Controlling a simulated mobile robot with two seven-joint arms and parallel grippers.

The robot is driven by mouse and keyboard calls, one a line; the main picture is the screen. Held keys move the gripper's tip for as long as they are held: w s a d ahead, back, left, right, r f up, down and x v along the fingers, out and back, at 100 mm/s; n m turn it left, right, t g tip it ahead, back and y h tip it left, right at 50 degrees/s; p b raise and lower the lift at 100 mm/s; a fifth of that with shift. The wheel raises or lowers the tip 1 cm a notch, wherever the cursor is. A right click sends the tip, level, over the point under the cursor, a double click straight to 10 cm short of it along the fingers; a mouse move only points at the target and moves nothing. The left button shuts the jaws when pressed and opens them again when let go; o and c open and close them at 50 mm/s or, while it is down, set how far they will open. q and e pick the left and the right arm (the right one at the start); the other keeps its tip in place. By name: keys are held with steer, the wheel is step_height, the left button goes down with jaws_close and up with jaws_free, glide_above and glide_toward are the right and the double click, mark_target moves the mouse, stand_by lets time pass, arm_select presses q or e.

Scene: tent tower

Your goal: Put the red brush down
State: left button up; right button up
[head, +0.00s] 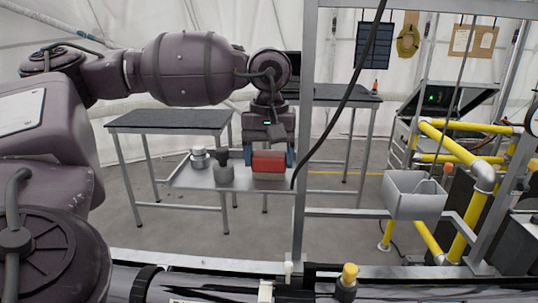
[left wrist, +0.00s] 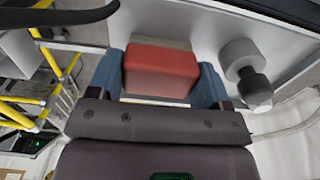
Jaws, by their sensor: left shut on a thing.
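The red brush (head: 268,161) is a red block with a paler grey-brown lower part. My left gripper (head: 269,158) points down and is shut on it, with a blue finger on each side. In the left wrist view the red brush (left wrist: 161,72) sits between the blue fingers of my left gripper (left wrist: 160,77). The brush is at the right part of a grey metal tray (head: 190,182). I cannot tell whether its underside touches the tray. My right gripper is not in view.
A dark-topped table (head: 165,119) stands behind.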

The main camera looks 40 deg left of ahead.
mark_target(268, 156)
arm_select(q)
steer(key=o, duration=0.8)
steer(key=shift+f, duration=0.15)
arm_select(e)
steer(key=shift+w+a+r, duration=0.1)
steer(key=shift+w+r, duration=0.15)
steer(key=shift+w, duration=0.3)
arm_select(q)
steer(key=r, duration=0.9)
steer(key=shift+s+d+r, duration=0.15)
steer(key=shift+s+r, duration=0.05)
steer(key=shift+r, duration=0.65)
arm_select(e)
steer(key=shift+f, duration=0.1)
